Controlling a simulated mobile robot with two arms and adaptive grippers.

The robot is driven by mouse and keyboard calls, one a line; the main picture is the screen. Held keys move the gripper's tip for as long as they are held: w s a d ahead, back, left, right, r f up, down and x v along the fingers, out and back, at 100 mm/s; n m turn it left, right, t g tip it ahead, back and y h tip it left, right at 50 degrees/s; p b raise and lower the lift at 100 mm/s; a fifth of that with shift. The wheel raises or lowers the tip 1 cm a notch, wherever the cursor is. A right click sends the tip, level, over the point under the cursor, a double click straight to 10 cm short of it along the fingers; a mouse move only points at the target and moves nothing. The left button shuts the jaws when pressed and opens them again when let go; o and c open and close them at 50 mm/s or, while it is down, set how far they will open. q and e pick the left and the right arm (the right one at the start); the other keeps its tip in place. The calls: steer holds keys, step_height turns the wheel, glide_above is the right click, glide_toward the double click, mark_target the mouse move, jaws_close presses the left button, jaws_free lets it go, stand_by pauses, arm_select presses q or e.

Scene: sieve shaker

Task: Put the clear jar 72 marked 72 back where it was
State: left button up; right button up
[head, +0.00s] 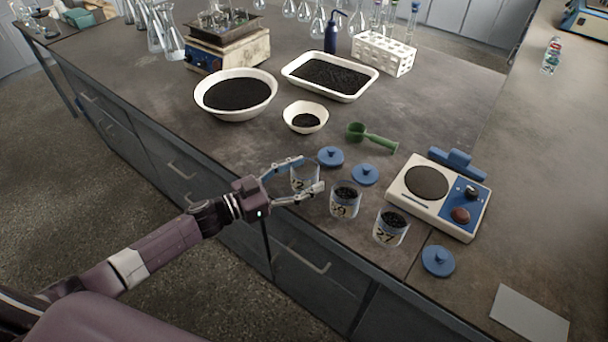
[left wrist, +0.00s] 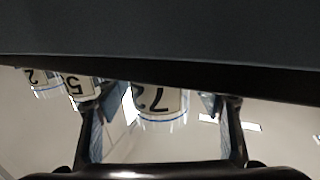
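The clear jar 72 (head: 304,180) stands upright on the bench near its front edge, lidless, with its label partly hidden by my gripper. My left gripper (head: 306,175) is open, with one finger on each side of the jar. In the left wrist view, which is upside down, the jar 72 (left wrist: 158,103) shows between the fingers (left wrist: 158,118), with a gap on both sides. Jar 59 (head: 344,200) and jar 27 (head: 390,227) stand to its right, both holding dark grains. My right gripper is not in view.
Blue lids (head: 330,156) lie behind the jars, another blue lid (head: 438,261) at front right. A green scoop (head: 371,137), a small bowl (head: 289,119) and a hotplate-like device (head: 398,193) stand nearby. A white sheet (head: 530,315) lies at right.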

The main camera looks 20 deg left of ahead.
arm_select(q)
steer(key=shift+r, duration=0.15)
steer(key=shift+s+a, duration=0.2)
steer(key=v, duration=1.1)
steer(key=shift+s+a+b, duration=0.15)
steer(key=shift+a+b, duration=0.05)
steer(key=shift+b, duration=0.25)
